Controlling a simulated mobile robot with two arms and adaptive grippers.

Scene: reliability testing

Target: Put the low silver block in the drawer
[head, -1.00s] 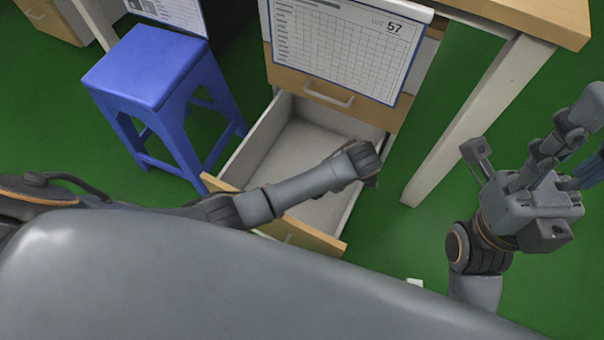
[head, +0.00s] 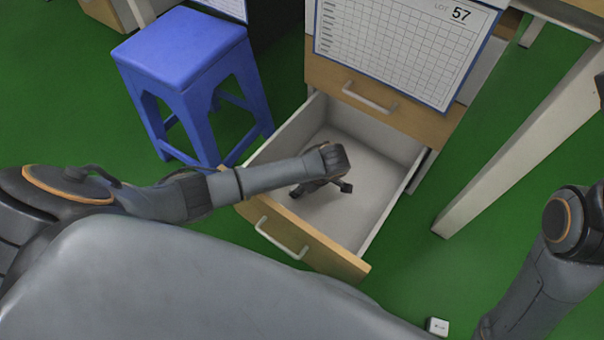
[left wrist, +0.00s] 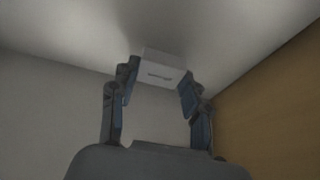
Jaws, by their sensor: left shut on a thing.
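My left gripper (head: 322,188) is inside the open drawer (head: 385,185), over its pale floor. In the left wrist view my left gripper (left wrist: 160,84) is shut on a small pale silver block (left wrist: 163,70) with dark print on its face. The block is between the two fingertips, near a pale inner surface of the drawer; I cannot tell whether it touches it. In the head view the block is hidden by my gripper and arm.
A blue stool (head: 180,50) stands left of the drawer. A sheet marked 57 (head: 400,45) hangs above the drawer. A pale table leg (head: 520,150) stands to the right.

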